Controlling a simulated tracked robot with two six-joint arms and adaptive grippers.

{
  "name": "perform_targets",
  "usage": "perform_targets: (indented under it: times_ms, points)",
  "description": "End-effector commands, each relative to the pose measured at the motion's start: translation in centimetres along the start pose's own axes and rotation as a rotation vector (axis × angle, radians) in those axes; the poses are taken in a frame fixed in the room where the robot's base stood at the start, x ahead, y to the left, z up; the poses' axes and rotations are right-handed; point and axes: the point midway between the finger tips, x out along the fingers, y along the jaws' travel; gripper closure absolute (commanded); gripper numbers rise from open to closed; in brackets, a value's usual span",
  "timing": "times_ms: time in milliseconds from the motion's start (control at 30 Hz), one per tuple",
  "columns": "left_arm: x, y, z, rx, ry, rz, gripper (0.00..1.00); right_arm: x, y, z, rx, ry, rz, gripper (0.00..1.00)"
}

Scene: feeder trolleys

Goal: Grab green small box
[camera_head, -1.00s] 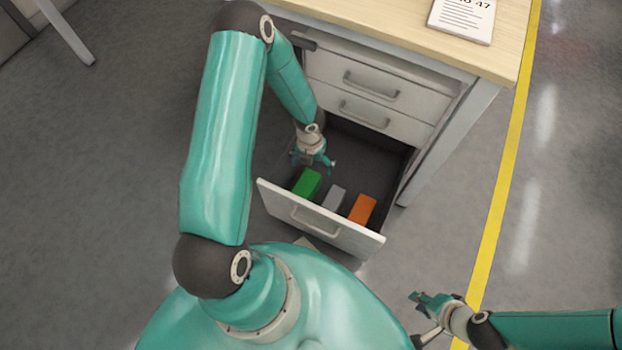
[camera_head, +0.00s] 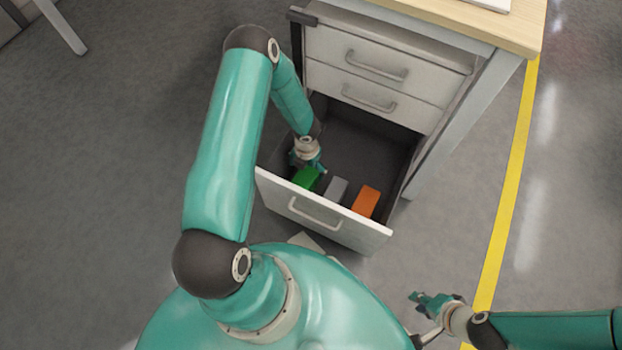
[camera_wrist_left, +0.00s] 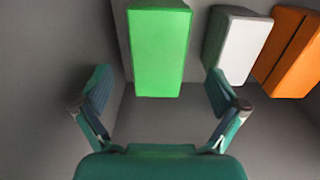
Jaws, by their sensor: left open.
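The green small box (camera_head: 307,178) lies in the open bottom drawer (camera_head: 345,228), near its front left corner. It also shows in the left wrist view (camera_wrist_left: 159,50), upper middle, ahead of the fingers. My left gripper (camera_head: 309,165) is inside the drawer, just behind the green box and partly in front of it in the head view. In the left wrist view its two fingers (camera_wrist_left: 160,98) are spread apart with nothing between them, and the green box lies just beyond the gap. My right gripper (camera_head: 422,303) is outside the drawer at the lower right, too small to read its jaws.
A grey box (camera_head: 336,189) and an orange box (camera_head: 366,201) lie right of the green box in the drawer. They show in the wrist view too. Two shut drawers (camera_head: 372,75) are above. The drawer floor behind the boxes is clear.

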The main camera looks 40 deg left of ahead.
Motion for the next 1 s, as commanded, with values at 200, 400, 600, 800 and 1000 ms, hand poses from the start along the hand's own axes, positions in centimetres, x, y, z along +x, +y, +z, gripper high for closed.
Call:
perform_targets:
  times_ms: [200,400,600,800,1000]
  points:
    - [3.2,0.1,-0.2,0.000,0.002,-0.001,0.03,2.0,0.7,0.0,0.000,0.000,0.000,0.77]
    - [5.0,0.1,-0.1,0.001,0.000,-0.001,0.03,2.7,1.0,0.0,0.000,0.000,0.000,0.77]
    - [4.9,0.1,-0.1,0.001,0.000,-0.001,0.03,2.5,0.9,0.0,0.000,0.000,0.000,0.77]
    - [4.9,0.1,-0.1,0.001,0.000,0.000,0.33,2.5,0.9,0.0,0.000,0.000,0.000,0.77]
    - [4.9,0.0,-0.1,0.002,0.000,-0.001,0.66,2.6,0.9,0.0,0.000,0.000,0.000,0.77]
